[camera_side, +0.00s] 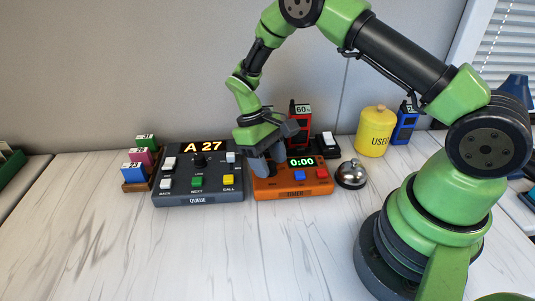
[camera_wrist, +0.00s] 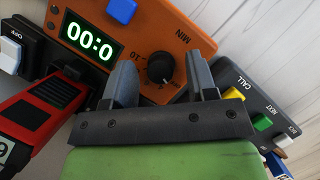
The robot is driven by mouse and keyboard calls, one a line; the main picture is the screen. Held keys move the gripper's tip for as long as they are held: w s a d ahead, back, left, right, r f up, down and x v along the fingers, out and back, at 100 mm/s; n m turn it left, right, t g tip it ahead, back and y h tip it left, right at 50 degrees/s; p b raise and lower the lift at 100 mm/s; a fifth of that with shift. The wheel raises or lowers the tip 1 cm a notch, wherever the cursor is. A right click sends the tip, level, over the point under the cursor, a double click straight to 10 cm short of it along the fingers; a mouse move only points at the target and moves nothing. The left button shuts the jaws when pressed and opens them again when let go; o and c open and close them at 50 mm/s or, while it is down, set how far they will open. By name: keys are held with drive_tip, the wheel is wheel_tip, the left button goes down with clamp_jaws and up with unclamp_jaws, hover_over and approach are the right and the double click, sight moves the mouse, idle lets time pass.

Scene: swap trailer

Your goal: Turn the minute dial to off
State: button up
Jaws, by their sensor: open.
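The orange timer (camera_side: 288,186) sits on the table in the side view, its green display (camera_side: 301,162) reading 0:00. The timer also shows in the wrist view (camera_wrist: 140,40), with the black minute dial (camera_wrist: 160,66) beside the word MIN and a 10. A light mark shows on the dial's lower right; I cannot tell its exact setting. My gripper (camera_side: 262,168) is over the left part of the timer and hides the dial in the side view. In the wrist view its two fingers stand apart on either side of the dial, with visible gaps.
The dark queue box (camera_side: 198,199) with its buttons stands close left of the timer. The table in front is clear.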

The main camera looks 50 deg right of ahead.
drive_tip(key=v, duration=1)
drive_tip(key=s+a+r+m+t, duration=0.1)
drive_tip(key=s+r+t, duration=0.25)
drive_tip(key=r, duration=0.35)
drive_tip(key=s+a+r+m+t, duration=0.15)
drive_tip(key=s+r, duration=0.25)
drive_tip(key=r, duration=0.4)
drive_tip(key=s+r+m+t+y, duration=0.1)
drive_tip(key=s+t, duration=0.5)
drive_tip(key=s, duration=0.7)
drive_tip(key=shift+a+r+m+t+y, duration=0.4)
drive_tip(key=shift+a+r+y, duration=0.1)
drive_tip(key=shift+r, duration=0.25)
